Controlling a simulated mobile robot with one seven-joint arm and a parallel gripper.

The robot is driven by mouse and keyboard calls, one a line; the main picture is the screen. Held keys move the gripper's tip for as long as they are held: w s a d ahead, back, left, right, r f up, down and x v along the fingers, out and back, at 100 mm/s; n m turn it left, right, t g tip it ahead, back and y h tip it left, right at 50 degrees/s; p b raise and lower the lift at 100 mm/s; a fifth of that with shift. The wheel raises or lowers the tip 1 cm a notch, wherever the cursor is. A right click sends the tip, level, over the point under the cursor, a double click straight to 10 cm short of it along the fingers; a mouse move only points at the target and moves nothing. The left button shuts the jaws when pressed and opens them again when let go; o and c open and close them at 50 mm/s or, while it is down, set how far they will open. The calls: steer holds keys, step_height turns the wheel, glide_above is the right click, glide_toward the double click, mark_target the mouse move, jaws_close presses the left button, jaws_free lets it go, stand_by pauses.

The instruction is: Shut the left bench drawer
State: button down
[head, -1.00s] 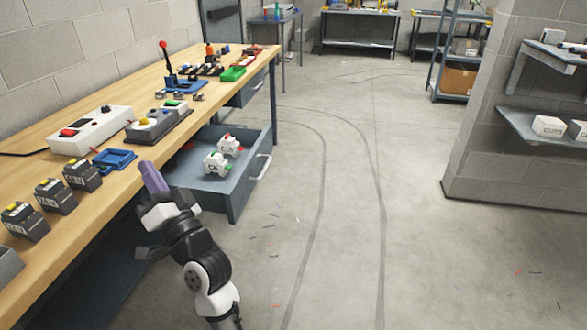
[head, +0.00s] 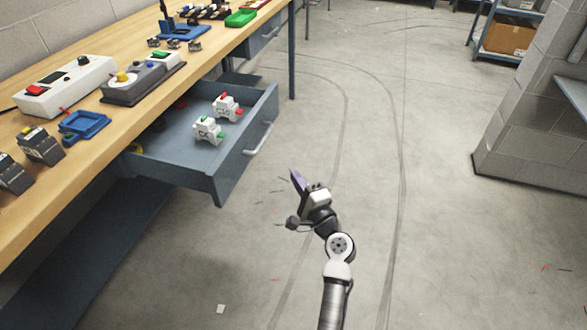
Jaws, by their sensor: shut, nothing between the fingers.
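The left bench drawer (head: 232,171) is pulled out from under the wooden bench, with its grey-blue front and a pale bar handle (head: 259,138) facing right. Two white blocks with red and green parts lie in it: one farther back (head: 227,106) and one nearer (head: 209,129). My gripper (head: 295,179) is in front of the drawer, to the right of and below the handle in the picture. It is shut, empty and apart from the drawer.
The bench top (head: 112,115) carries a white control box (head: 66,86), a grey button box (head: 143,80), a blue tray (head: 84,124) and dark modules (head: 40,146). Another drawer (head: 265,35) sits farther along. Open floor (head: 400,230) lies right; a block wall (head: 530,130) stands beyond.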

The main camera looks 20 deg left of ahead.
steer(key=w+a+r+p, duration=0.2)
steer(key=w+a, duration=0.4)
steer(key=a, duration=0.3)
steer(key=shift+a+p, duration=0.25)
steer(key=shift+p, duration=0.2)
